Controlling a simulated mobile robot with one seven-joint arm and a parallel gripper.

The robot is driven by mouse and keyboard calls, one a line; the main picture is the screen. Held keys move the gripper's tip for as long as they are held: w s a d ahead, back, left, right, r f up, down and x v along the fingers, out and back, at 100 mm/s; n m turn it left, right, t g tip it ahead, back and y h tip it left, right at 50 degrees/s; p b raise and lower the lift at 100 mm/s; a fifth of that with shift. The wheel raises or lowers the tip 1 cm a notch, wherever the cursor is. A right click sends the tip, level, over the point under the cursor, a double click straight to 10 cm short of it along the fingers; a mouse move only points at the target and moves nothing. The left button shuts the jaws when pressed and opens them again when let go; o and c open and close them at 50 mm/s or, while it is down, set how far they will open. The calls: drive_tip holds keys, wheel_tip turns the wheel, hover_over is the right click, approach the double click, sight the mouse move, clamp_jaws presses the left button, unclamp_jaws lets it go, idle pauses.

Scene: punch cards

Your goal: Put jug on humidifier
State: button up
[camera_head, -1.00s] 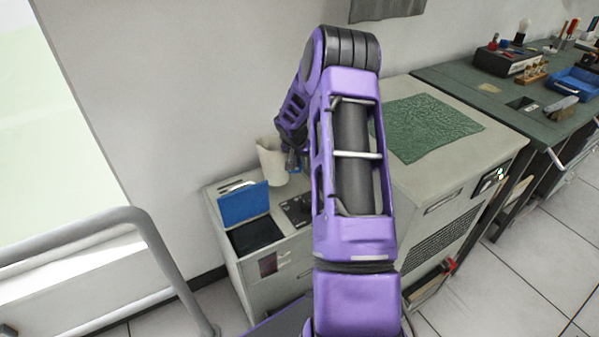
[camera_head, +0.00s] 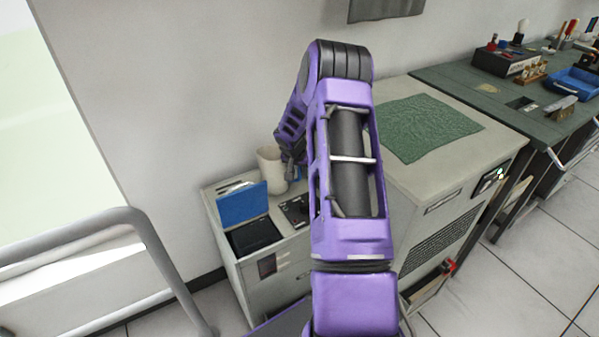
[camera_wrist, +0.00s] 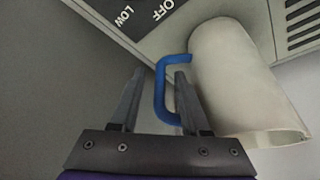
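The jug (camera_head: 269,170) is a cream cup-shaped vessel with a blue handle. In the camera_head view it stands upright at the back of the top of a grey cabinet with a raised blue flap, which I take for the humidifier (camera_head: 285,284). The wrist view shows the jug (camera_wrist: 235,80) with its base against the grey panel (camera_wrist: 185,32) marked OFF and LOW. My gripper (camera_wrist: 160,77) is open. Its fingers are apart around the blue handle (camera_wrist: 160,92), with the right finger inside the handle loop. My arm hides part of the humidifier's top.
A larger grey cabinet with a green cloth (camera_head: 430,127) stands to the right. A green workbench (camera_head: 455,75) with tools and a blue tray (camera_head: 575,82) is beyond it. A wall is close behind the jug. A grey rail (camera_head: 150,235) stands at the left.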

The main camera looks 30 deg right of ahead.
drive_tip(key=shift+r, duration=0.1)
drive_tip(key=shift+r+p, duration=0.25)
drive_tip(key=shift+p, duration=0.1)
drive_tip(key=v, duration=1.1)
drive_tip(key=shift+a+r+p, duration=0.15)
drive_tip(key=shift+r+p, duration=0.15)
drive_tip(key=shift+p, duration=0.05)
